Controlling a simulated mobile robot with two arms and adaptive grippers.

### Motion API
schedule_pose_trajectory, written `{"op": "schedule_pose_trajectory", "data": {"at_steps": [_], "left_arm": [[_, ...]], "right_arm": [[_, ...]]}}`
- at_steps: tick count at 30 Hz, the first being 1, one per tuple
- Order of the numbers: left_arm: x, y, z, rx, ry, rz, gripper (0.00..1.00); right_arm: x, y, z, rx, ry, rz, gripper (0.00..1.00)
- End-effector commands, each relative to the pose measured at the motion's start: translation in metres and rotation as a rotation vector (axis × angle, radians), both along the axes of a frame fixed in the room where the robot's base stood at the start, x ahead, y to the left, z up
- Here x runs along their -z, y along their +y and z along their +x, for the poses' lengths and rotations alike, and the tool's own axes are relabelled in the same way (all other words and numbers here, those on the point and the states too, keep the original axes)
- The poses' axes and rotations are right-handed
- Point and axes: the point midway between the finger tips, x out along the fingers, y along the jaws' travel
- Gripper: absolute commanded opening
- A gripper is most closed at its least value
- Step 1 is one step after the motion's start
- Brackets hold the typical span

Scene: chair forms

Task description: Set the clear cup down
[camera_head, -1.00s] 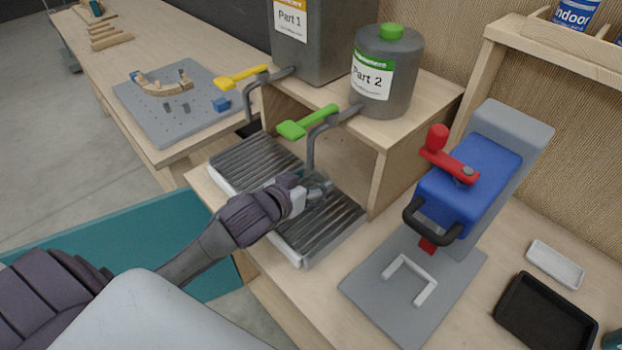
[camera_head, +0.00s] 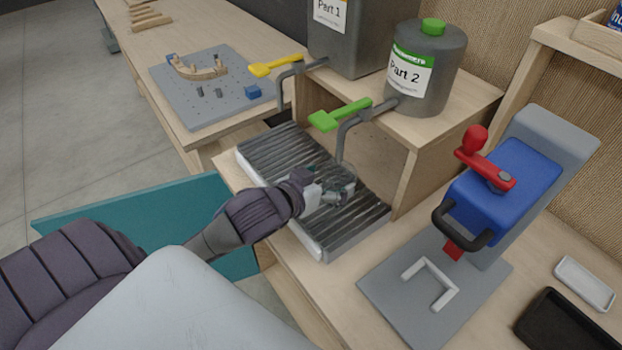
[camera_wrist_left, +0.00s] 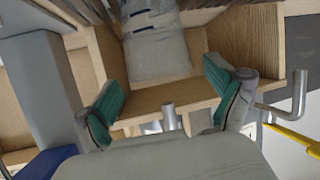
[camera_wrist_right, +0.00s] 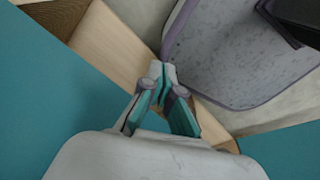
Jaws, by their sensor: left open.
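The clear cup (camera_head: 341,178) is a faint glassy shape at the ribbed drip tray (camera_head: 362,208), below the green-handled tap (camera_head: 341,114). My left gripper (camera_head: 338,190) is at the cup, with its fingers open. I cannot tell whether they still touch it or whether the cup's base rests on the ribs. In the left wrist view the fingers (camera_wrist_left: 168,92) are spread wide, with a pale grey shape (camera_wrist_left: 157,50) beyond them that I cannot make out.
Grey tanks labelled Part 1 (camera_head: 352,42) and Part 2 (camera_head: 428,78) stand on a wooden shelf (camera_head: 455,103) behind the tray. A blue press (camera_head: 503,188) stands on the right. A pegboard plate (camera_head: 225,105) lies on the far-left bench.

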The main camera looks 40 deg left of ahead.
Motion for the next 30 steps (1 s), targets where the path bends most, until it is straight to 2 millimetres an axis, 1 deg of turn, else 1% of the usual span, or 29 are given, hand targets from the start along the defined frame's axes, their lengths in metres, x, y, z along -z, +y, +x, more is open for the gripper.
{"op": "schedule_pose_trajectory", "data": {"at_steps": [1, 6, 7, 8, 9, 12, 18, 30], "left_arm": [[-0.002, 0.001, -0.013, 0.001, 0.002, 0.001, 0.93], [-0.017, 0.005, -0.048, 0.001, 0.002, 0.001, 0.93], [-0.022, 0.005, -0.053, 0.001, 0.004, 0.000, 0.93], [-0.028, 0.006, -0.056, -0.001, 0.007, -0.001, 0.93], [-0.030, 0.006, -0.060, -0.002, 0.006, -0.002, 0.93], [-0.032, 0.007, -0.068, -0.001, 0.004, -0.001, 0.93], [-0.032, 0.008, -0.075, 0.000, 0.001, 0.001, 0.93], [-0.031, 0.008, -0.075, 0.000, 0.000, 0.001, 0.93]], "right_arm": [[0.004, 0.000, 0.000, 0.000, 0.000, 0.000, 0.00], [0.010, 0.000, 0.000, 0.000, 0.000, 0.000, 0.00], [0.006, 0.000, 0.000, 0.000, 0.000, 0.000, 0.00], [-0.007, 0.000, 0.000, 0.000, 0.001, 0.000, 0.00], [-0.013, 0.000, 0.000, 0.000, 0.001, 0.000, 0.00], [-0.021, 0.000, 0.000, 0.000, 0.001, 0.000, 0.00], [-0.026, 0.000, 0.000, 0.000, 0.000, 0.000, 0.00], [-0.025, 0.000, 0.000, 0.000, 0.000, 0.000, 0.00]]}}
